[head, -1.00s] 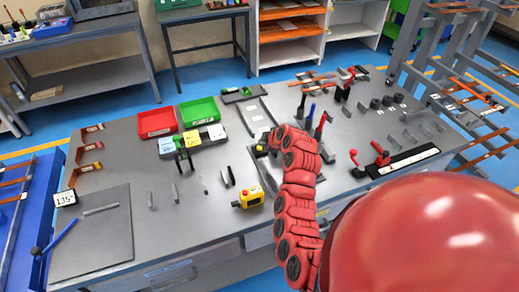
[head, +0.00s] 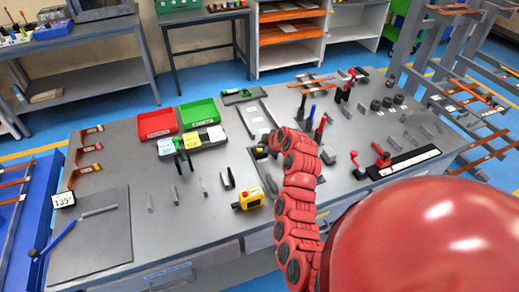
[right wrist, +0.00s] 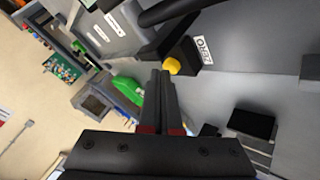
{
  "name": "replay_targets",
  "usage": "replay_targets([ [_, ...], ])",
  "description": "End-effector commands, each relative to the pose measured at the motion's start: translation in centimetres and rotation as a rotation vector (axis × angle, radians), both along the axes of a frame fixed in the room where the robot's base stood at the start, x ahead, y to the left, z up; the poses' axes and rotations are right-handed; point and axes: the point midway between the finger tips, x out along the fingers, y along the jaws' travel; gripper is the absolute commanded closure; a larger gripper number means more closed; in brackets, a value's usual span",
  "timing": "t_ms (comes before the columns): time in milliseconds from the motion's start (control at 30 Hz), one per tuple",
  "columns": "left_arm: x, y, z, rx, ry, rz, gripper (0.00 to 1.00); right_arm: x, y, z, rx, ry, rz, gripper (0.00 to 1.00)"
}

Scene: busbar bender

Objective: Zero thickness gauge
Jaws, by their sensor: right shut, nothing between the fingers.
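The thickness gauge shows in the right wrist view as a dark block with a round yellow button (right wrist: 172,66) and a white label reading ZERO (right wrist: 203,49) beside it. My right gripper (right wrist: 162,75) is shut and empty. Its fingertips are close to the yellow button, just left of and below it in the picture; I cannot tell whether they touch it. In the head view my red right arm reaches over the bench and hides most of the gauge and the gripper. My left gripper is not in view.
Upright red- and blue-handled tools (head: 310,115) stand behind my right arm.

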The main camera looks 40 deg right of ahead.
Motion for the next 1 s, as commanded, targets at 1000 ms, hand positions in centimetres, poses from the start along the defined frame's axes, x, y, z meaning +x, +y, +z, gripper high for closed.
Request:
replay_targets([
  [1000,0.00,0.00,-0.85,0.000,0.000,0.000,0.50,-0.02,-0.02,-0.38,0.000,0.001,0.000,1.00],
])
